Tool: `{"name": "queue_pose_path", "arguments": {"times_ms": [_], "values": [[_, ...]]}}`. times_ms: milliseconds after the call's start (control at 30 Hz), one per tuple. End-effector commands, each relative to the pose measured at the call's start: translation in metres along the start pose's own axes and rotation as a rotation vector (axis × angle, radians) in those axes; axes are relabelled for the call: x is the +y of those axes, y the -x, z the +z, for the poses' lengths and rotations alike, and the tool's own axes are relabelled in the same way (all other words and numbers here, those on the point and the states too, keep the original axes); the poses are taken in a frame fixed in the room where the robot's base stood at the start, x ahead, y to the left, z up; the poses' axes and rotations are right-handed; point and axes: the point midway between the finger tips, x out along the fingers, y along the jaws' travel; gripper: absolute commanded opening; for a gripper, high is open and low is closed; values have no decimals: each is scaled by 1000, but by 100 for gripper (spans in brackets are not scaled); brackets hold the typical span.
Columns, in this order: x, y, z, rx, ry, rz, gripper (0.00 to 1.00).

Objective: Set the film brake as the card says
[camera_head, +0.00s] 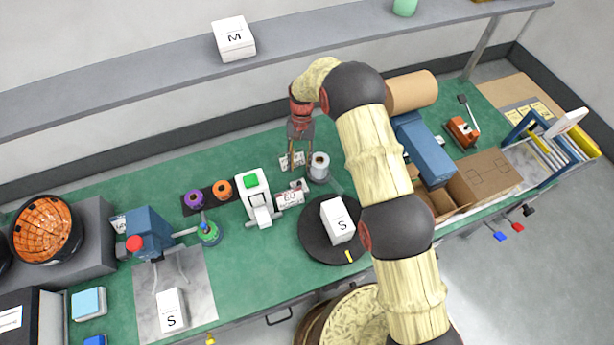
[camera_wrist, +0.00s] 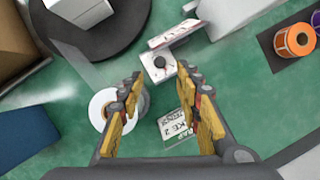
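My gripper (camera_head: 300,167) is open and empty, pointing down beside the film roll; its yellow fingers also show in the wrist view (camera_wrist: 160,77). The white film roll (camera_head: 319,163) stands on a round grey base, and a clear sheet trails from it. In the wrist view the roll (camera_wrist: 102,108) is partly behind the left finger. A small white block with a dark round knob (camera_wrist: 159,63) lies just beyond the fingertips; I take it as the film brake. A white card (camera_wrist: 178,128) lies below, between the fingers; its lettering is upside down, and I cannot read its setting surely.
A white machine with a green top (camera_head: 254,190) and orange and purple spools (camera_head: 221,190) stand left. A blue device (camera_head: 422,147) and open carton (camera_head: 440,203) stand right.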

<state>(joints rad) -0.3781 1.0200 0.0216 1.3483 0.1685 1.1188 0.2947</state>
Motion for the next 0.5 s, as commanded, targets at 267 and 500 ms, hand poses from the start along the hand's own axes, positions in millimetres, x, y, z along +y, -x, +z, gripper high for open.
{"name": "queue_pose_path", "arguments": {"times_ms": [267, 500], "values": [[0, -31, 1, -6, 0, 3, 35], [0, -65, 1, -4, 0, 2, 35]]}}
